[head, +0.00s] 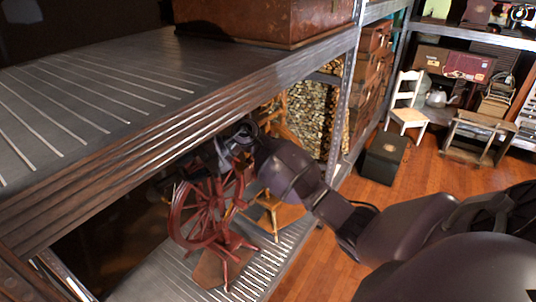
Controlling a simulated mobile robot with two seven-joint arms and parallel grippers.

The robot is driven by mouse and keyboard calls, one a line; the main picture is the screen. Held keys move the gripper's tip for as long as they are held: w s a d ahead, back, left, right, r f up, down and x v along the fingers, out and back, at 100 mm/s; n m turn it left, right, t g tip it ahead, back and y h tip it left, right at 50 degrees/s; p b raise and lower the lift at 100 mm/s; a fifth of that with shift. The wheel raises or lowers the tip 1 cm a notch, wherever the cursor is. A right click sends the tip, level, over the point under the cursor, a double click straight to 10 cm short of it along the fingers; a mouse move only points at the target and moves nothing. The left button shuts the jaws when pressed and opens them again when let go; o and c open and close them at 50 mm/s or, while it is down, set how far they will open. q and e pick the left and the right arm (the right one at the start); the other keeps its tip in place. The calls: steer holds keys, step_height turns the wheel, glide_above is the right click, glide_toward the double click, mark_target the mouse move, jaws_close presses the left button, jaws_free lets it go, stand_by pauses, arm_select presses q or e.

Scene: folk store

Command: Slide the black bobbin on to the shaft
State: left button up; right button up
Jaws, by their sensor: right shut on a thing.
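A dark red spinning wheel (213,218) stands on the lower shelf, with its spoked wheel facing me at an angle. My right arm comes in from the right, and its gripper (232,142) is just above the top of the wheel, under the upper shelf's edge. The gripper is shut on a dark thing, apparently the black bobbin, which I cannot tell apart clearly from the dark fingers. I cannot make out the shaft or whether the bobbin touches it. My left gripper is not in view.
The upper shelf (95,95) overhangs the wheel closely. A lighter wooden stand (275,211) is right behind the wheel. A metal shelf post (347,95) rises farther back. A black box (384,158) and a white chair (406,104) stand on the open wooden floor.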

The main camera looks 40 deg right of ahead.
steer(key=shift+s+d+f+m+t+h, duration=0.15)
steer(key=shift+d+f+m+t+h, duration=0.85)
steer(key=shift+d+m+t, duration=1.75)
steer(key=shift+s+d+f+m+t+h, duration=0.1)
steer(key=shift+d+f+m+t+h, duration=1)
steer(key=shift+d, duration=3)
steer(key=shift+s+d+f+m+t+h, duration=0.15)
steer(key=shift+d+m+t+h, duration=1.4)
steer(key=shift+d+t, duration=1.5)
steer(key=shift+d+r+g+p, duration=0.15)
steer(key=shift+d+g+p, duration=0.25)
steer(key=shift+w+a, duration=0.1)
steer(key=shift+w, duration=0.35)
steer(key=shift+w, duration=0.1)
steer(key=shift+p, duration=0.35)
